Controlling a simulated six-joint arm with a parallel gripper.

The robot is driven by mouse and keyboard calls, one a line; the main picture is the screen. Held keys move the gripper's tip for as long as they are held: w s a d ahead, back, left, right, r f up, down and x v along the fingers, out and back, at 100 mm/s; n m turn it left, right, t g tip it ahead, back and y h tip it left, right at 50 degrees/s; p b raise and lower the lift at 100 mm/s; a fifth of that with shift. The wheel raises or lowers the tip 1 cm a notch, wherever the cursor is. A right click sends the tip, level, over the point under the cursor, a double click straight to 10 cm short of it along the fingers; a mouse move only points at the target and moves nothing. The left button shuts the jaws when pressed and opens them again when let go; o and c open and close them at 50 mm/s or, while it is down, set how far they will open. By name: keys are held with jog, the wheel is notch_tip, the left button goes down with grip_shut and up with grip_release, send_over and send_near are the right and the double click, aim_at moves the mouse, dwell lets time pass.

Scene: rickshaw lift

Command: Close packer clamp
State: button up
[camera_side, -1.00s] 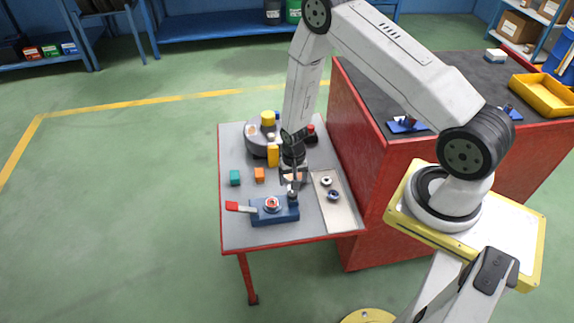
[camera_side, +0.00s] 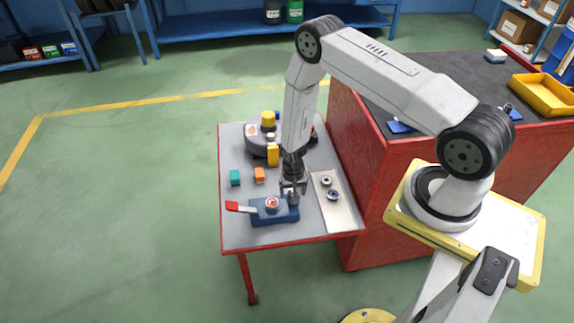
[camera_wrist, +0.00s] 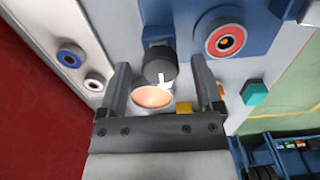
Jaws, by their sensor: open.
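The packer clamp in the side view has a blue base (camera_side: 283,215), with a red handle (camera_side: 233,206) sticking out to the left. A red-and-white ringed part (camera_side: 272,203) sits on the base and also shows in the wrist view (camera_wrist: 224,40). My gripper (camera_side: 293,190) points down over the right end of the base. In the wrist view my gripper (camera_wrist: 160,67) has its fingers spread. A dark cylindrical knob (camera_wrist: 160,62) shows between them, with a copper-coloured disc (camera_wrist: 152,97) nearer the palm. Contact with either cannot be told. The handle is out of the wrist view.
A pale tray (camera_side: 342,214) with two small rings (camera_side: 333,195) lies right of the clamp. A red cabinet (camera_side: 375,190) borders the table's right side. The front-left tabletop is clear.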

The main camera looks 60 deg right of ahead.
grip_shut()
jog(key=shift+n, duration=0.4)
jog(key=n, duration=0.8)
jog(key=shift+n, duration=0.4)
jog(key=n, duration=0.4)
jog(key=shift+n, duration=2.2)
